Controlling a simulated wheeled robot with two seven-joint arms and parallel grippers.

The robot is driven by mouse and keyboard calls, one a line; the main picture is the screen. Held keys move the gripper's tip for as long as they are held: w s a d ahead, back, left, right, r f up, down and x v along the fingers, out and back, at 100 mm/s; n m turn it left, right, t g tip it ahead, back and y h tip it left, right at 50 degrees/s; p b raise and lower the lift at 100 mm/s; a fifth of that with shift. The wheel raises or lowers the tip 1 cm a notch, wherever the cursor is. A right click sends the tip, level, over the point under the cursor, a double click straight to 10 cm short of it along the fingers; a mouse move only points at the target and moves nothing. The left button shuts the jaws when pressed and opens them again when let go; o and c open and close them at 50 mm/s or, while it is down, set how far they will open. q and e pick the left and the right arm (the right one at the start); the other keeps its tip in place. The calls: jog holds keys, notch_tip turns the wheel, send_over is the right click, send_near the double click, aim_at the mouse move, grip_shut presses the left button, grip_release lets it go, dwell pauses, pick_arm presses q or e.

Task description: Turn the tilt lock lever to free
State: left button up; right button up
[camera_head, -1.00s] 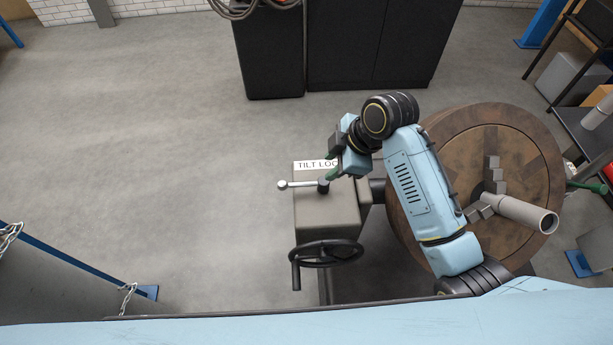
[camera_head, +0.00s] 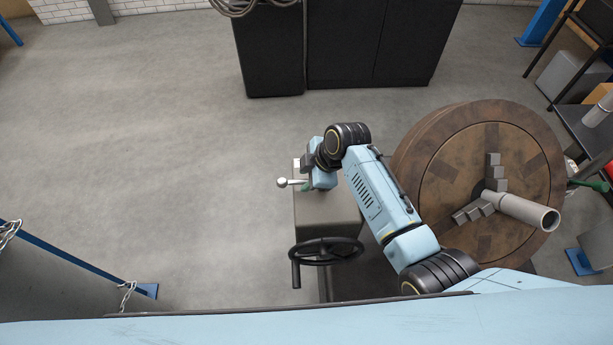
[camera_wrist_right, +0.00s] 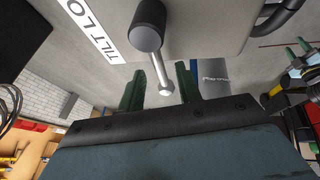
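The tilt lock lever (camera_head: 283,182) is a silver rod with a ball knob, pointing left from the top of a grey box (camera_head: 325,215). My right gripper (camera_head: 306,186) is over the box top and hides the lever's pivot. In the right wrist view the dark pivot (camera_wrist_right: 148,25) and rod show, with the ball knob (camera_wrist_right: 166,90) between the two green fingers of my right gripper (camera_wrist_right: 158,82). The fingers are apart, with a gap on each side of the knob. The TILT LOCK label (camera_wrist_right: 92,28) is partly cut off there. My left gripper is out of view.
A black handwheel (camera_head: 326,251) is on the box's near side. Black cabinets (camera_head: 370,45) stand at the back. The floor left of the box is clear.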

jog(key=shift+a+f, duration=0.1)
jog(key=shift+f, duration=0.1)
grip_shut()
dwell(0.4)
